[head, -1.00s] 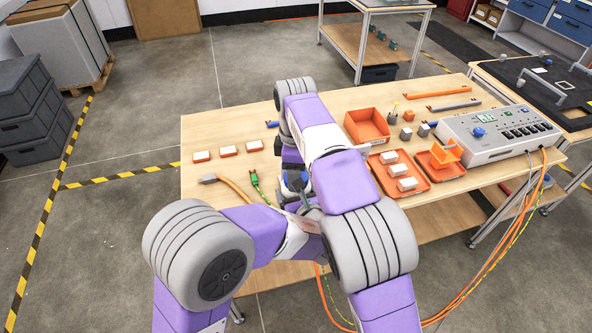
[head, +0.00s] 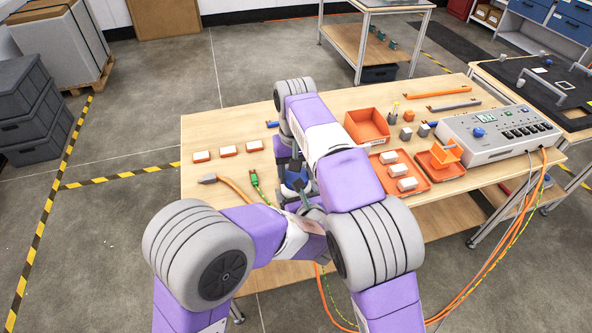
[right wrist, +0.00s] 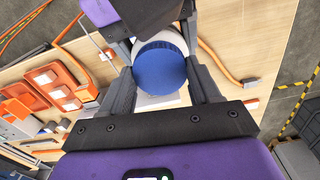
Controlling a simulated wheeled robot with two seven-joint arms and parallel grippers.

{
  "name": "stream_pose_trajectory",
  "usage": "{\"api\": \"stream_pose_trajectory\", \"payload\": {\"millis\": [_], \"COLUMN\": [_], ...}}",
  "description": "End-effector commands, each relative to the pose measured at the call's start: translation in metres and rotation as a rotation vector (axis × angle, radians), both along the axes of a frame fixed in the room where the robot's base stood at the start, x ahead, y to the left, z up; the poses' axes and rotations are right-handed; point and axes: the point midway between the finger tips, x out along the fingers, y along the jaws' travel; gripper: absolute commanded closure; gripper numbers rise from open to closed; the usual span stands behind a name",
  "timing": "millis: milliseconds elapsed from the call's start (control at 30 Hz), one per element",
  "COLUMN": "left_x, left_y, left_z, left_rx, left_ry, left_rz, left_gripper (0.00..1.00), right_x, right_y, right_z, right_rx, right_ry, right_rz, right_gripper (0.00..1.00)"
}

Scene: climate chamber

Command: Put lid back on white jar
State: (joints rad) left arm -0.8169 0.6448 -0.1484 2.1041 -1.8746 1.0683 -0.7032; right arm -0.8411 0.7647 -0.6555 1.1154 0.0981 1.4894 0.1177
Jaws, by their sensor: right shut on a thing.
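A round blue lid (right wrist: 158,70) sits between the fingers of my right gripper (right wrist: 157,62) in the right wrist view, and the gripper is shut on it. The rounded top of the white jar (right wrist: 174,38) shows just behind the lid; I cannot tell whether they touch.
On the wooden table (head: 225,125) are several white-and-orange blocks (head: 228,149), an orange bin (head: 367,126), an orange tray with white blocks (head: 418,178) and a grey control box (head: 500,133). An orange cable (head: 236,188) and a green connector (head: 257,184) lie close left of my grippers.

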Motion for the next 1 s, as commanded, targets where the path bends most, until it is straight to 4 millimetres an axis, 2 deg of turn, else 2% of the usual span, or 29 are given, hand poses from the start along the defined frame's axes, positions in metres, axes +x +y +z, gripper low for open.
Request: {"api": "stream_pose_trajectory", "payload": {"millis": [100, 300, 467, 500, 633, 900, 1000], "left_x": [0.0, -0.0001, -0.0001, -0.0001, 0.0, 0.0001, 0.0001], "left_y": [0.0001, 0.0002, 0.0002, 0.0002, 0.0001, 0.0, 0.0], "left_z": [0.0, 0.0, 0.0, 0.0, 0.0, 0.0002, 0.0003], "left_rx": [0.0, 0.0, 0.0, 0.0, 0.0, 0.0, 0.0], "left_ry": [0.0, 0.0, 0.0, 0.0, 0.0, 0.0, -0.001], "left_rz": [0.0, 0.001, 0.001, 0.001, 0.0, 0.0, 0.0], "left_gripper": [1.0, 1.0, 1.0, 1.0, 1.0, 1.0, 1.0], "right_x": [0.0001, 0.0, 0.0001, 0.0001, 0.0001, 0.0002, 0.0009], "right_y": [0.0, 0.0003, 0.0002, 0.0001, 0.0001, 0.0001, 0.0004], "right_z": [0.0, -0.0002, -0.0002, -0.0002, -0.0002, 0.0004, 0.0079], "right_rx": [0.001, 0.001, 0.001, 0.001, 0.001, 0.001, 0.004], "right_ry": [-0.002, -0.004, -0.004, -0.004, -0.004, -0.004, -0.005], "right_rz": [-0.22, -0.555, -0.565, -0.565, -0.564, -0.562, -0.562], "right_gripper": [0.75, 0.75, 0.75, 0.34, 0.14, 0.13, 0.13]}}
